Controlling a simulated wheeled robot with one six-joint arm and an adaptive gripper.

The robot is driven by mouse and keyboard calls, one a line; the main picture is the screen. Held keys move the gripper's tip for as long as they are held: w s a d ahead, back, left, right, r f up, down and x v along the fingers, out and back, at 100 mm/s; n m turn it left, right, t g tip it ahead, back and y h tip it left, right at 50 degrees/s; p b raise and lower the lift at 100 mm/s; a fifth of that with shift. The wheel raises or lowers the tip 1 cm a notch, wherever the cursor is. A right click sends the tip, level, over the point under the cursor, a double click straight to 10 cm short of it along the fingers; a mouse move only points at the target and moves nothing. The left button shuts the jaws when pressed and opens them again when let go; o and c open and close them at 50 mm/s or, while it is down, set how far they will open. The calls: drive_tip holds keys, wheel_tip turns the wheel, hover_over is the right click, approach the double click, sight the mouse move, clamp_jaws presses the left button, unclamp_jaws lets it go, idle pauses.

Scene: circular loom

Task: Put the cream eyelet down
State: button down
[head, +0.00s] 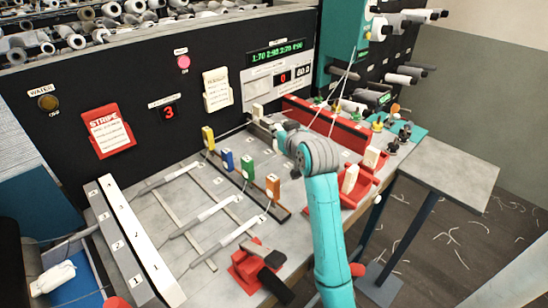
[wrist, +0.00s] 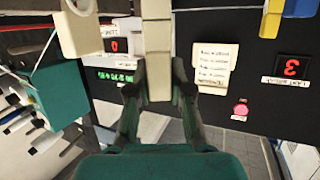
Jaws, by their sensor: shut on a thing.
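A cream eyelet (wrist: 158,75) stands between the two fingers of my gripper (wrist: 157,92) in the wrist view, and the fingers are shut on it. In the head view a small cream top (head: 257,110) shows just beyond my gripper (head: 264,123), near the foot of the black panel. The arm hides most of the fingers there, and I cannot tell whether the eyelet's lower end touches anything. Yellow (head: 208,138), blue (head: 227,160), green (head: 248,168) and orange (head: 272,187) eyelets stand in a slanting row on the dark rail to the left of my arm.
Two cream blocks (head: 350,179) (head: 371,156) stand on red holders at the right. A long red rail (head: 325,122) lies behind my arm. The black panel (head: 130,80) rises at the back. Grey rods (head: 190,222) lie across the left bench. A bare grey table (head: 440,172) stands right.

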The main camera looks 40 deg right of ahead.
drive_tip(key=shift+f, duration=3.65)
drive_tip(key=shift+f, duration=0.15)
drive_tip(key=c, duration=1.1)
unclamp_jaws()
drive_tip(key=shift+o, duration=0.2)
drive_tip(key=shift+r, duration=0.2)
drive_tip(key=v, duration=1.2)
